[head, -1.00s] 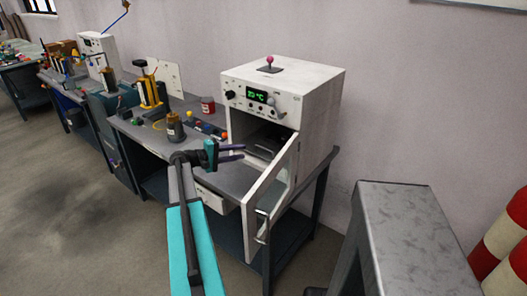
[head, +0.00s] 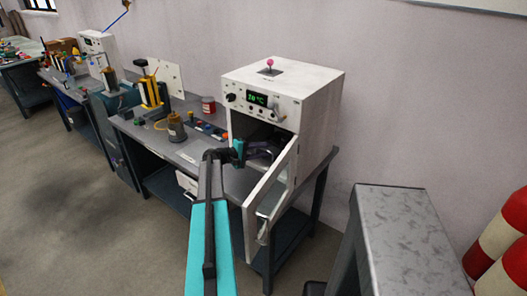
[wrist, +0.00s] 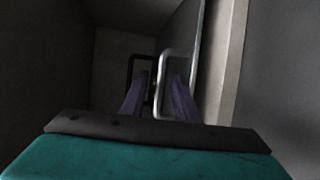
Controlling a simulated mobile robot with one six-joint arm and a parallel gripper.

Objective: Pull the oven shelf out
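The white oven (head: 318,112) stands on the bench with its door (head: 252,222) swung open toward me. The shelf inside is mostly hidden by my gripper and the shadow. My gripper (head: 266,152) is at the oven's opening, its purple fingers pointing inside. In the wrist view my gripper (wrist: 160,75) has its two fingers apart. A bright metal handle loop (wrist: 175,53) lies at the fingertips, with one leg between the fingers. A darker loop (wrist: 141,57) is beside it on the left. I cannot tell whether either finger touches metal.
The open door stands close to the right of my arm. A grey-topped cabinet (head: 400,230) and red-and-white cylinders (head: 500,245) are at the right.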

